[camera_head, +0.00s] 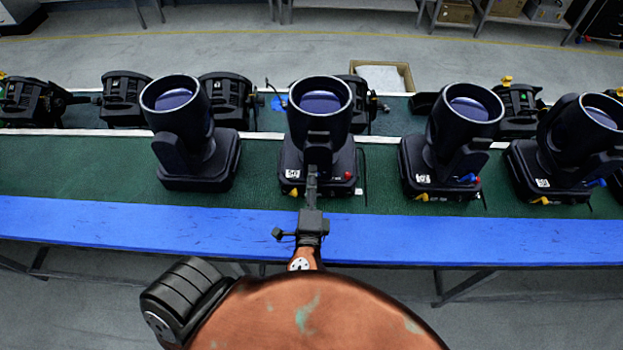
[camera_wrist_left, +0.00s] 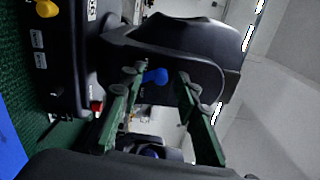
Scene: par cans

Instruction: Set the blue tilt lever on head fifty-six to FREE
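The head in front of my left gripper (camera_head: 311,172) is a black moving light (camera_head: 320,120) with a white number label (camera_head: 292,174), which looks like 56 but is small. My left gripper reaches up to its yoke from the front. In the left wrist view the blue lever (camera_wrist_left: 155,76) sticks out of the dark yoke (camera_wrist_left: 190,40). The open green fingers (camera_wrist_left: 157,92) stand one on each side of it, with gaps visible. The lever's setting marks cannot be read. In the head view the gripper hides the lever. My right gripper is not in view.
A red knob (camera_head: 348,176) and a yellow lever (camera_head: 293,191) sit low on the same base. Similar heads stand to the left (camera_head: 195,150) and right (camera_head: 455,140). The green bench top (camera_head: 80,165) has a blue front edge (camera_head: 130,225). Green surface between the heads is clear.

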